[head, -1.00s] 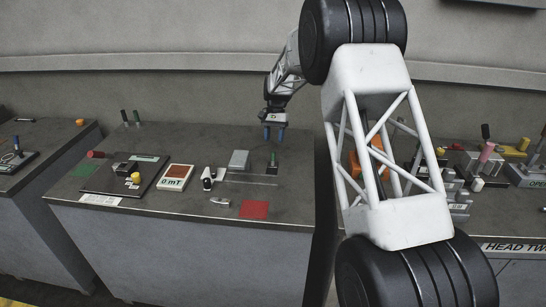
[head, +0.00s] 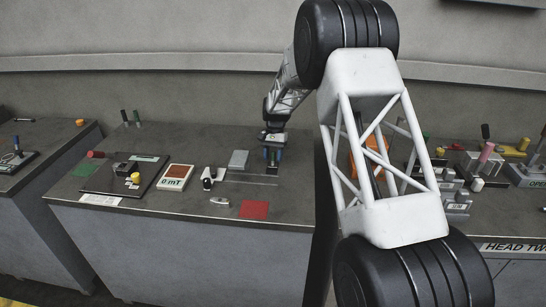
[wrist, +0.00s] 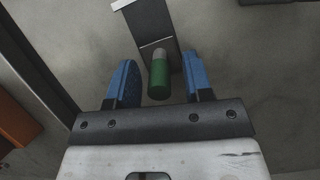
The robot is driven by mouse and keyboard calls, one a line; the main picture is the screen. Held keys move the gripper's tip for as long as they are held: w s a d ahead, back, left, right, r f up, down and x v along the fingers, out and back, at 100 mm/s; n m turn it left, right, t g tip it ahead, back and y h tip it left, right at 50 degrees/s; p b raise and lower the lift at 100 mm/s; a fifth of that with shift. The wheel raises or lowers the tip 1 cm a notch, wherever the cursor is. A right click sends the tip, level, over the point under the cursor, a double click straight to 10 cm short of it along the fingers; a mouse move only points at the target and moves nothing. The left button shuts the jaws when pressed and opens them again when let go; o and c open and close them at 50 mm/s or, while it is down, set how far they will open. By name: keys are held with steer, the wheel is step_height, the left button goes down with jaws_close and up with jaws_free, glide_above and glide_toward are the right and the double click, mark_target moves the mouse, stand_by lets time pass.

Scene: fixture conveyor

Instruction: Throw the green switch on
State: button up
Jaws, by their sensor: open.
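The green switch (wrist: 158,78) is a short green-capped lever with a pale metal collar, on a dark base plate (wrist: 150,22). In the wrist view it stands between the two blue fingertips of my gripper (wrist: 160,84), with a gap on both sides. In the head view my gripper (head: 272,156) points down over the switch near the right end of the middle bench, and the switch is mostly hidden between the fingers. My gripper is open and holds nothing.
The bench (head: 150,215) also carries a grey block (head: 238,159), a black-and-white lever (head: 209,177), a meter box (head: 176,177) and a red square (head: 254,210). An orange object (wrist: 15,125) lies beyond the bench edge at the wrist view's left.

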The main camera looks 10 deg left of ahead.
steer(key=shift+c, duration=0.3)
jaws_close()
steer(key=shift+s+t, duration=0.2)
steer(key=shift+t, duration=0.2)
steer(key=shift+s+r+t, duration=0.1)
steer(key=shift+s+t, duration=0.15)
steer(key=shift+t, duration=0.4)
steer(key=shift+s+t, duration=0.2)
steer(key=shift+t, duration=0.45)
steer(key=shift+s+f+t, duration=0.1)
steer(key=shift+s+t, duration=0.3)
steer(key=shift+t, duration=0.75)
steer(key=shift+s+f+t, duration=0.1)
steer(key=shift+s+t, duration=0.25)
steer(key=shift+t, duration=0.8)
steer(key=shift+o, duration=0.3)
jaws_free()
